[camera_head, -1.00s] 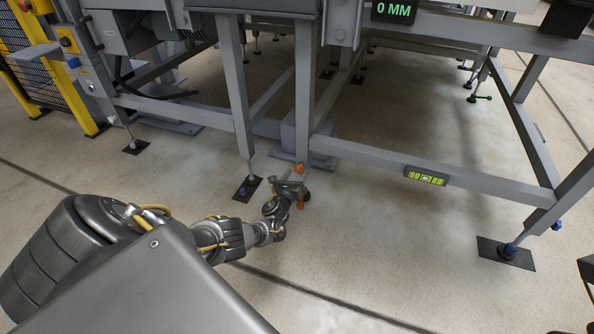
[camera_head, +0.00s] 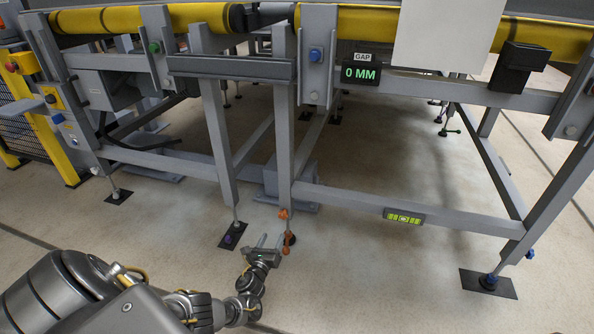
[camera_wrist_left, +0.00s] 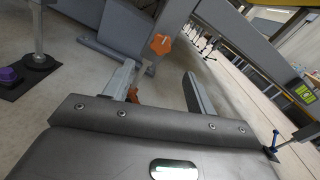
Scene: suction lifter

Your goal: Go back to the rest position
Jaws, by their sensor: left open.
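My left gripper (camera_head: 271,242) is low in the head view, in front of the foot of the middle frame leg. In the left wrist view its two fingers (camera_wrist_left: 160,88) stand apart with nothing held between them. An orange star knob (camera_head: 283,214) sits on the leg just beyond the fingertips, with a second orange part (camera_head: 290,238) below it. The orange knob also shows in the left wrist view (camera_wrist_left: 160,44), apart from the fingers. My right gripper is in neither view.
Grey conveyor frames with yellow rollers (camera_head: 386,22) fill the back. A display (camera_head: 361,75) reads 0 MM under a GAP label. A green level (camera_head: 404,216) sits on the lower rail. A purple-knobbed foot (camera_head: 228,239) stands left of the gripper. The floor at front right (camera_head: 380,285) is clear.

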